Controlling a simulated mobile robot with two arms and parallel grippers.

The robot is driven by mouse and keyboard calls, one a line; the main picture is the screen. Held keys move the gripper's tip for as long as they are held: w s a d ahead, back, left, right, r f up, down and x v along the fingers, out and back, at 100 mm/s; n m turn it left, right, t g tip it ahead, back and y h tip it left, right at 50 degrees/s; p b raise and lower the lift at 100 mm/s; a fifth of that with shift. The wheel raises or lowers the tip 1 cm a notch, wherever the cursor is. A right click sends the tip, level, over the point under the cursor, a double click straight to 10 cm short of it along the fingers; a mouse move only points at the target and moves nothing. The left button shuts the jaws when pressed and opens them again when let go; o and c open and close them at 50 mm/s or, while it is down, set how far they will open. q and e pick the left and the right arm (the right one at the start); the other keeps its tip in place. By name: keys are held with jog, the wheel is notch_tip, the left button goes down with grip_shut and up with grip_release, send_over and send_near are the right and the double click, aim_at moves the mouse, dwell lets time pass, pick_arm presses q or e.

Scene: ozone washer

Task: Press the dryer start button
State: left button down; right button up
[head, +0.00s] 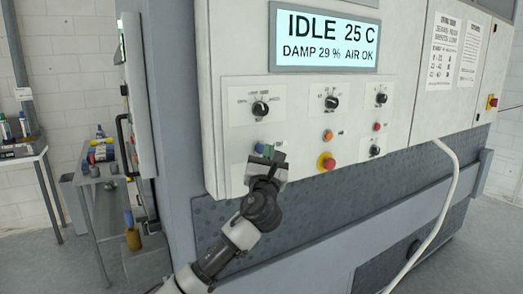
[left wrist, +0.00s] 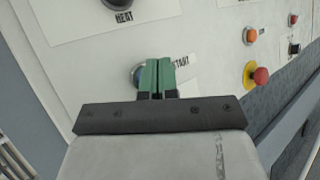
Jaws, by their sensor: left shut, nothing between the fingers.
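The dryer's start button is a round blue button (head: 260,148) low on the left of the white control panel. In the left wrist view the blue button (left wrist: 137,74), beside a label ending in "TART", is partly hidden behind the fingers. My left gripper (head: 268,155) is shut and empty, right in front of the button. Its green fingertips (left wrist: 157,64) overlap the button's right side in the wrist view. I cannot tell whether they touch it. The display (head: 325,38) reads "IDLE 25 C, DAMP 29 %, AIR OK". My right gripper is not in view.
A black knob (head: 260,108) sits above the button. An orange button (head: 327,136) and a red mushroom button on a yellow base (head: 327,162) are to its right. A white hose (head: 437,210) hangs at the right. A cluttered table (head: 105,185) stands at the left.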

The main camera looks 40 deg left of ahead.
pick_arm(q)
jog(key=shift+a, duration=0.15)
jog(key=shift+w+a, duration=0.15)
jog(key=shift+a, duration=0.15)
jog(key=shift+w+a, duration=0.15)
jog(key=shift+a, duration=0.3)
dwell(0.7)
jog(key=shift+d, duration=0.1)
jog(key=shift+s+d+p, duration=0.35)
jog(key=shift+d+p, duration=0.3)
jog(key=shift+d, duration=0.1)
